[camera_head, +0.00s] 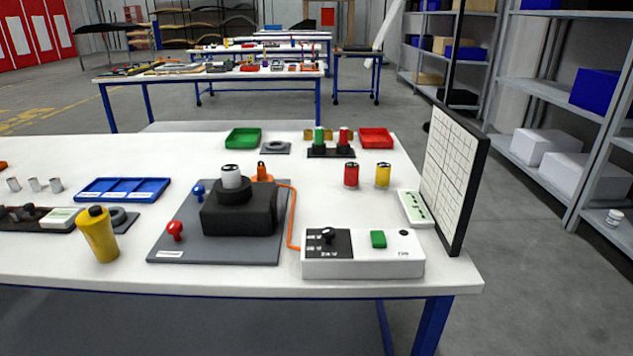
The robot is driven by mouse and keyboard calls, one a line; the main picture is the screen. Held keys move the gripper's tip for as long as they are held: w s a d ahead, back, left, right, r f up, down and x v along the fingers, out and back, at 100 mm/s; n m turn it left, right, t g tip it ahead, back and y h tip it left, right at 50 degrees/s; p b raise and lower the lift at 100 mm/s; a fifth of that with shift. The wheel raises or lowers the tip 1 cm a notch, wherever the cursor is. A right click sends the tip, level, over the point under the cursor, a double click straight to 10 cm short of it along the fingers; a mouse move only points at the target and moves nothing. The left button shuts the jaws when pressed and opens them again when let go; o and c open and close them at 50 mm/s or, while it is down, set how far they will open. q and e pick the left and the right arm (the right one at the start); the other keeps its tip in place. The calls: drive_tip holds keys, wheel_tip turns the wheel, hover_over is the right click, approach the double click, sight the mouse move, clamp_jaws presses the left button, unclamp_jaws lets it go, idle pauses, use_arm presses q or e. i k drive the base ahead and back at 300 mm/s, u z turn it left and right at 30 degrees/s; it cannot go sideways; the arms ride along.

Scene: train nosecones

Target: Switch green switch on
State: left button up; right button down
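A green switch (378,239) sits on the top of a white control box (362,266) near the front right edge of the white table. The switch is a small green block; whether it is on or off I cannot tell. A black panel (329,243) with a dark knob lies to its left on the same box. Neither of my grippers shows in the head view.
A grey plate (215,252) with a black block (240,208) and red and blue knobs stands left of the box, joined by an orange cable (292,215). A yellow bottle (99,234) stands further left. A framed white board (452,175) rises at the right edge.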

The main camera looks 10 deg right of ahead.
sight(378, 239)
drive_tip(key=z, duration=1.1)
drive_tip(key=k, duration=0.7)
drive_tip(key=u, duration=1.1)
drive_tip(key=i, duration=0.5)
